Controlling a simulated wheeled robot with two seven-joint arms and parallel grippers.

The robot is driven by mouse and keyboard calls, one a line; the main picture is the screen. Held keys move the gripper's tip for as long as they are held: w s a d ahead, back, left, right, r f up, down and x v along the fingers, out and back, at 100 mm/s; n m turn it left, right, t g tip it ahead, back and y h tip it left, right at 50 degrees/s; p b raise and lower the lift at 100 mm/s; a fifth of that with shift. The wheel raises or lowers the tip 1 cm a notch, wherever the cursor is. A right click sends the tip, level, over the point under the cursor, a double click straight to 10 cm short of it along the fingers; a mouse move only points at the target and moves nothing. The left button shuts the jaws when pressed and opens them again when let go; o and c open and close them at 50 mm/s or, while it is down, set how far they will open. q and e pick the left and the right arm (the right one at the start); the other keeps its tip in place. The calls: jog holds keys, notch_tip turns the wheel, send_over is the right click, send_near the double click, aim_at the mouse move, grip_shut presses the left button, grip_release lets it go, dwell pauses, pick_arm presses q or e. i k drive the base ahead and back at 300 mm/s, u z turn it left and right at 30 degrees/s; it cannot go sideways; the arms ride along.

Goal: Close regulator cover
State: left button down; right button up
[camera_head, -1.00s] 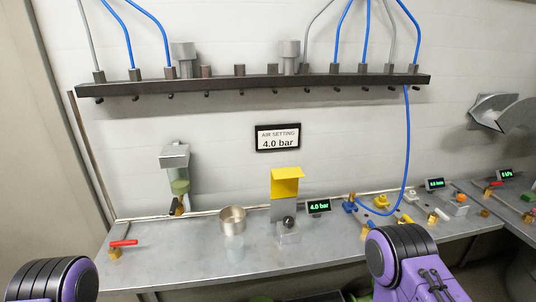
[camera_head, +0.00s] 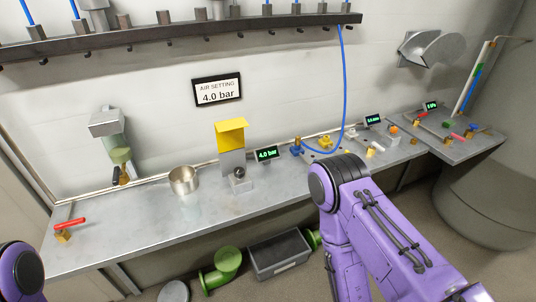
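The regulator (camera_head: 239,184) stands on the metal bench, a grey block with a dark round knob on its front. Its yellow cover (camera_head: 231,132) is raised above the block and juts forward, leaving the knob exposed. A small display beside it (camera_head: 267,154) reads 4.0 bar in green. My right arm is in view in purple at the lower right, and part of my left arm shows at the lower left corner. Neither gripper can be seen, and neither arm is touching the regulator or the cover.
A metal cup (camera_head: 184,180) stands left of the regulator. A red-handled valve (camera_head: 66,228) is at the bench's left end. Blue and yellow fittings (camera_head: 325,143) and a blue hose (camera_head: 344,90) lie to the right. A dark rail (camera_head: 160,38) runs above. A grey bin (camera_head: 279,255) is below.

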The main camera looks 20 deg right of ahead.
aim_at(229, 133)
jog(key=k, duration=0.5)
jog(key=z, duration=1.45)
jog(key=i, duration=1.15)
jog(key=u, duration=2)
